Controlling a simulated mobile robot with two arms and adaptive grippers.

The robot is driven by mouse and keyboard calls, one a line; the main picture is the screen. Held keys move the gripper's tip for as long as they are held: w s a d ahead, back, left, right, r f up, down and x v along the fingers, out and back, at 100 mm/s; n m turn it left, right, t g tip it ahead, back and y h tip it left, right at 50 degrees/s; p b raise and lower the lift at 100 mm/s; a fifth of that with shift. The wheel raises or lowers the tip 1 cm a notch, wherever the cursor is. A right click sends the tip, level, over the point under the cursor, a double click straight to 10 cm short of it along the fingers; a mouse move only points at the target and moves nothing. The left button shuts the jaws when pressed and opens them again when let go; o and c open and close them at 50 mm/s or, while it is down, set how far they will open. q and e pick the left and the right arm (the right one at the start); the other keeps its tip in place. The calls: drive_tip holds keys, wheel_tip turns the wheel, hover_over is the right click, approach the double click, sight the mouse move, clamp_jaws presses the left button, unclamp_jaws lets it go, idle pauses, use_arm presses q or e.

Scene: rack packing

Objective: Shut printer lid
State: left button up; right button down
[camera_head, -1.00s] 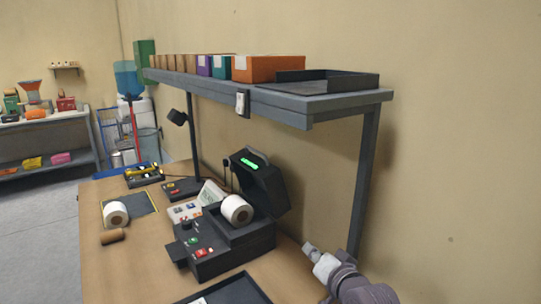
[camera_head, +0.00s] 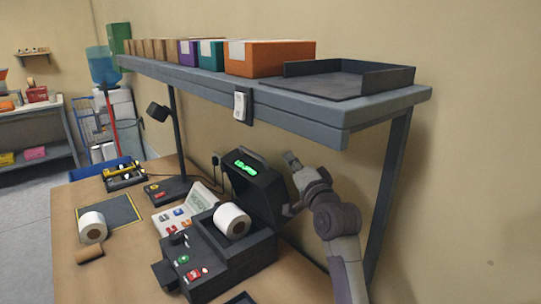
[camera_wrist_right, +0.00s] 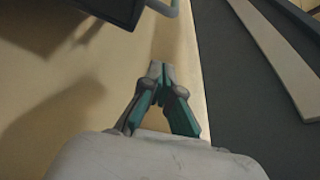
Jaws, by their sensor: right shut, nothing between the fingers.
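The black label printer (camera_head: 232,262) stands on the wooden table with a white paper roll (camera_head: 232,221) in its open bay. Its lid (camera_head: 258,188) is raised, tilted back, with a green lit display and a grey handle at its top. My right gripper (camera_head: 290,157) is shut and empty. It is up beside the right edge of the raised lid, near the wall, and looks apart from it. In the right wrist view its fingertips (camera_wrist_right: 156,68) meet; part of a dark body, likely the lid (camera_wrist_right: 115,8), shows at the top. My left gripper is not in view.
A grey shelf (camera_head: 340,118) with boxes and a black tray (camera_head: 345,78) hangs over the table's back, its post (camera_head: 390,190) right of my arm.

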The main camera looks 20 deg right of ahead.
sight(271, 171)
drive_tip(key=w+a+p, duration=0.1)
drive_tip(key=w+a, duration=0.1)
drive_tip(key=w, duration=0.1)
drive_tip(key=w+a+p, duration=0.1)
drive_tip(key=w, duration=0.1)
drive_tip(key=shift+a+f+p, duration=0.1)
drive_tip(key=shift+f+p, duration=0.2)
drive_tip(key=shift+f, duration=0.05)
drive_tip(key=shift+s+a+f, duration=0.1)
drive_tip(key=shift+s+a, duration=0.05)
drive_tip(key=shift+a, duration=0.2)
drive_tip(key=shift+f, duration=0.15)
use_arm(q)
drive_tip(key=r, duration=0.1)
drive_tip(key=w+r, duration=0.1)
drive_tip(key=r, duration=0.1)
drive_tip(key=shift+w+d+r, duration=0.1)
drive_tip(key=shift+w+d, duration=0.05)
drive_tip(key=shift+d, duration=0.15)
